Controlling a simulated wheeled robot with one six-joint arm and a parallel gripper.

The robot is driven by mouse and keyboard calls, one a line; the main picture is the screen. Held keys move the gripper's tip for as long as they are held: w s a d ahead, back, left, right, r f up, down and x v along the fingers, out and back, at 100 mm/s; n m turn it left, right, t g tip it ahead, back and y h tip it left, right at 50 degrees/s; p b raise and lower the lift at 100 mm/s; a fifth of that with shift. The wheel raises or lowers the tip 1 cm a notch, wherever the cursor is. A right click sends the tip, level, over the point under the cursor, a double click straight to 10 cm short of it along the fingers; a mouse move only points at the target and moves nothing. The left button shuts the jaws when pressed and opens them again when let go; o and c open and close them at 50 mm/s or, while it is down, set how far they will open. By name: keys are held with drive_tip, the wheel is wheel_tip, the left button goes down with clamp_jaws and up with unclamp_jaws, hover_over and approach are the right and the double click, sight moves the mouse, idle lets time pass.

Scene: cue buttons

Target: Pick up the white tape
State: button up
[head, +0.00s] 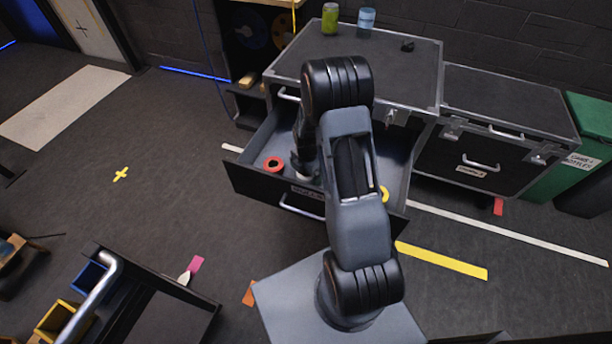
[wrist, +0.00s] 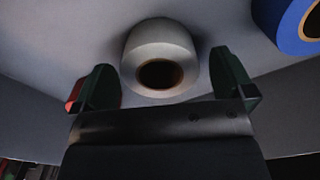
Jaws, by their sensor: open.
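The white tape (wrist: 160,42) is a pale roll with a dark brown core, resting on the grey floor of the open drawer (head: 262,184). In the wrist view it lies just ahead of my gripper (wrist: 163,84), centred between the two dark fingers. The fingers are open, with a gap on each side of the roll. In the head view my arm reaches down into the drawer and hides most of the gripper and the roll.
A blue tape roll (wrist: 301,25) lies to the right in the wrist view. A red roll (head: 273,163) and a yellow roll (head: 385,194) are also in the drawer. A green can (head: 330,18) and a blue glass (head: 366,18) stand on the cabinet top.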

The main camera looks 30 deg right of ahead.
drive_tip(key=shift+f, duration=0.35)
drive_tip(key=c, duration=0.9)
drive_tip(key=shift+r, duration=0.1)
